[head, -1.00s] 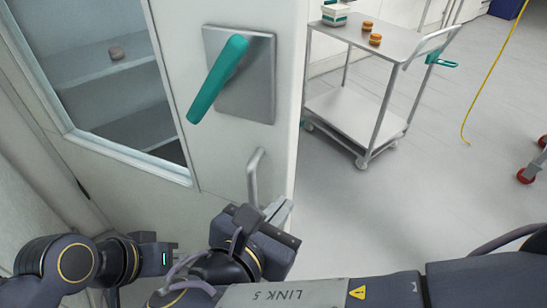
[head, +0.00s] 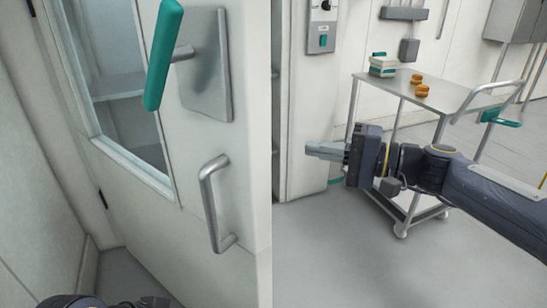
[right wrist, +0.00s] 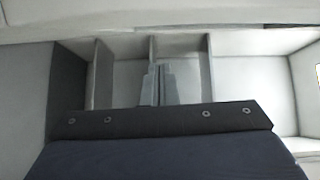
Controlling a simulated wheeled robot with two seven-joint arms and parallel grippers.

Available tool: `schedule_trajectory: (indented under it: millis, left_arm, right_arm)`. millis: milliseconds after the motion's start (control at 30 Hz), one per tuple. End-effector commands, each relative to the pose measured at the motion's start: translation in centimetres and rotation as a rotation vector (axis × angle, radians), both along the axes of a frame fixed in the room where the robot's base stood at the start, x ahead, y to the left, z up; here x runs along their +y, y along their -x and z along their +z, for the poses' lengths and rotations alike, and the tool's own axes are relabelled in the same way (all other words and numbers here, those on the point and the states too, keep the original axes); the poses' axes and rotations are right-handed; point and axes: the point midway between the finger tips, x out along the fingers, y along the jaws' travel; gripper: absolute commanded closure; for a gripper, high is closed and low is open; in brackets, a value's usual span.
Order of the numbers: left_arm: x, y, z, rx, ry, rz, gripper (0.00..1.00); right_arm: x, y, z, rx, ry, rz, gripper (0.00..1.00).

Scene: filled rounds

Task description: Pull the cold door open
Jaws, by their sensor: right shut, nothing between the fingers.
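The cold door (head: 225,145) is a pale panel with a tall window, on the left of the head view. It stands ajar: past its right edge a narrow dark gap with shelf edges (head: 275,115) shows. A teal lever (head: 163,55) sits on a steel plate near the top, and a steel pull handle (head: 212,205) is below it. My right gripper (head: 312,150) is shut and empty, to the right of the door edge, apart from both handles, in front of the frame. In the right wrist view its closed fingers (right wrist: 157,84) point towards pale compartments. My left gripper is out of view.
A steel trolley (head: 440,90) with orange-brown round items (head: 420,88) and a stacked white container (head: 383,66) stands behind my right arm. A switch box (head: 322,27) is on the wall beside the door. Floor in front is clear.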

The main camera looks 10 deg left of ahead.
Motion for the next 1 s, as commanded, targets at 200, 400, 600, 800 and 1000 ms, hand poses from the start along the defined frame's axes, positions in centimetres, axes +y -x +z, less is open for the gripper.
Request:
schedule_trajectory:
  millis: [200, 400, 600, 800, 1000]
  left_arm:
    - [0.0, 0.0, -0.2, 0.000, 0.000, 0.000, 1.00]
    - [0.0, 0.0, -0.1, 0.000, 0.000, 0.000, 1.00]
    - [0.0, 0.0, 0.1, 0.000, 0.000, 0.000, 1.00]
    - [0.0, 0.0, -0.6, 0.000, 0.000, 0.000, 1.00]
    - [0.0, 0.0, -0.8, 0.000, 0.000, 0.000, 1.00]
  right_arm:
    - [0.6, -1.2, 0.6, 0.027, -0.044, -0.032, 1.00]
    - [4.4, -1.9, 0.5, 0.026, -0.042, -0.027, 1.00]
    - [8.7, -2.8, 0.5, 0.025, -0.041, -0.027, 1.00]
    - [10.2, -0.6, 0.4, 0.022, -0.040, -0.030, 1.00]
    - [10.8, 0.6, 0.5, 0.023, -0.041, -0.031, 1.00]
